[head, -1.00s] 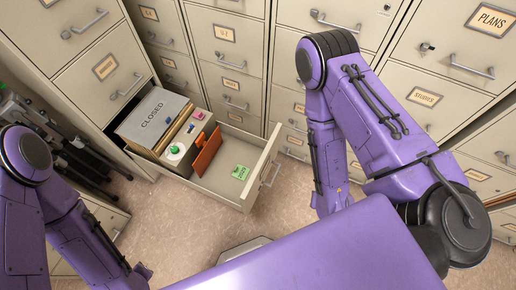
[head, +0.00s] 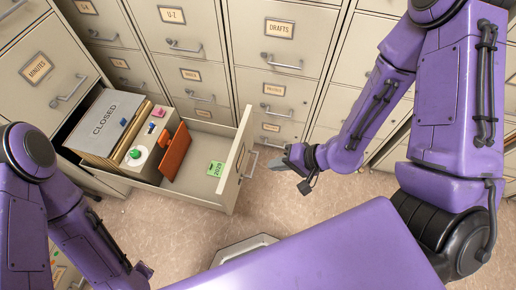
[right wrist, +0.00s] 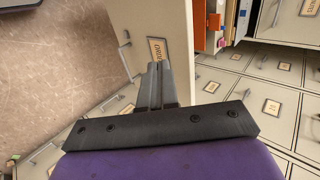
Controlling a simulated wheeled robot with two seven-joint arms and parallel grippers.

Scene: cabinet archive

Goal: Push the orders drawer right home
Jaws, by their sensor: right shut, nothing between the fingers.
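The orders drawer (head: 205,196) is pulled well out of the cabinet at the left in the head view. It holds hanging folders, a "CLOSED" divider (head: 106,120), an orange-brown divider (head: 174,151) and a green tag (head: 215,169). My right gripper (head: 287,160) is shut and empty, to the right of the drawer front and its handle. In the right wrist view the closed fingers (right wrist: 157,82) point toward the drawer front (right wrist: 160,20), by its label (right wrist: 157,50). I cannot tell whether they touch it. My left arm shows at lower left; its fingers are out of view.
Beige cabinets with shut drawers, such as the "DRAFTS" drawer (head: 279,35), line the back. The "MINUTES" drawer (head: 45,75) is shut above the open one. A grey object (head: 245,249) shows at the bottom centre.

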